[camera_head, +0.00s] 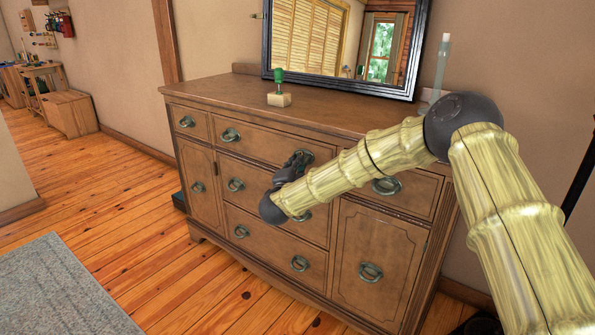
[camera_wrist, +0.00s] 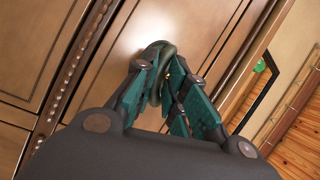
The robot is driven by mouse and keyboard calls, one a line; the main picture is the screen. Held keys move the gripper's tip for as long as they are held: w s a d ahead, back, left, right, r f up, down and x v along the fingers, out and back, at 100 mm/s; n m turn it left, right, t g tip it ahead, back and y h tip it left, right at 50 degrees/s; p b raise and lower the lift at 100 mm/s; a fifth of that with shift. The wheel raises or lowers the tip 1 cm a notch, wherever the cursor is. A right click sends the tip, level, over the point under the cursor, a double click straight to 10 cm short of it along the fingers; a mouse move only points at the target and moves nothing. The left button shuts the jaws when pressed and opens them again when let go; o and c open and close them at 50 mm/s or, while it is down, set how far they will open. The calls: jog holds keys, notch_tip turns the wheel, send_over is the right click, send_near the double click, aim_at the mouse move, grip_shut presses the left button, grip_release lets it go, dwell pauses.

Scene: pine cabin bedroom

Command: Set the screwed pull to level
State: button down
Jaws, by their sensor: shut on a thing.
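The wooden dresser (camera_head: 270,170) carries several dark green ring pulls. My gripper (camera_head: 299,159) is at the right-hand pull of the wide top drawer and mostly hides it in the head view. In the wrist view that pull (camera_wrist: 157,50) is a rounded metal ring between my green-padded fingers (camera_wrist: 168,88), which are shut on it. Its exact tilt cannot be told because the fingers cover part of it. The wide top drawer's left pull (camera_head: 230,135) is in plain view.
A green-handled tool (camera_head: 279,75) stands in a pale block (camera_head: 279,99) on the dresser top. A dark-framed mirror (camera_head: 335,45) stands behind it, with a pale bottle-like object (camera_head: 442,62) to the right. Wooden floor (camera_head: 130,205) is clear at left, beside a grey rug (camera_head: 60,290).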

jog(key=shift+w+a+f+m+t+h+b, duration=0.15)
jog(key=shift+m+t+h+b, duration=0.1)
jog(key=shift+m+b, duration=0.5)
jog(key=shift+w+a+f+m+t+h+b, duration=0.15)
jog(key=shift+m+t+h+b, duration=0.2)
jog(key=shift+m, duration=0.7)
jog(key=shift+s, duration=0.1)
jog(key=c, duration=1.5)
grip_release()
jog(key=shift+d, duration=0.1)
jog(key=shift+r, duration=0.1)
jog(key=v, duration=1.2)
jog(key=shift+s+r, duration=0.1)
